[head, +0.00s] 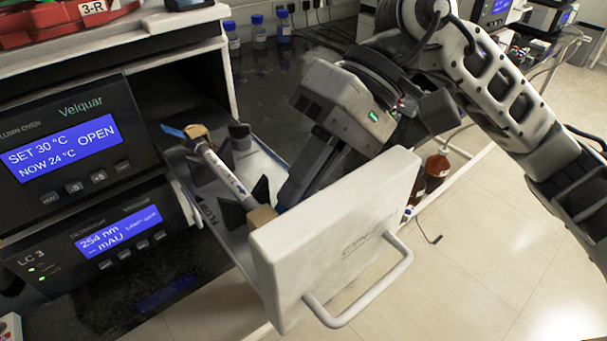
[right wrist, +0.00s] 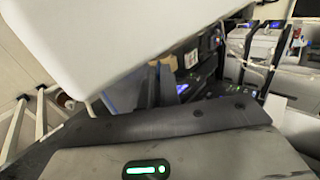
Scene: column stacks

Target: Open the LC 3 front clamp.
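The LC 3 unit (head: 95,240) has a lit display at the lower left. An oven drawer (head: 225,240) is pulled out above it. A white column (head: 225,172) with tan end fittings lies along the drawer. Dark upright clamp parts flank it; the front clamp (head: 261,190) is beside the column's near end, just behind the white drawer front (head: 335,240). My right gripper (head: 287,200) reaches down into the drawer close to the front clamp's right side. Its fingertips are partly hidden, so contact and finger gap are unclear. My left gripper is out of view.
The drawer front with its handle (head: 365,290) stands close to my right gripper and fills the upper left of the right wrist view (right wrist: 110,50). Brown bottles (head: 436,168) stand beyond it. Blue-capped bottles (head: 259,32) are at the back. Open floor lies at right.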

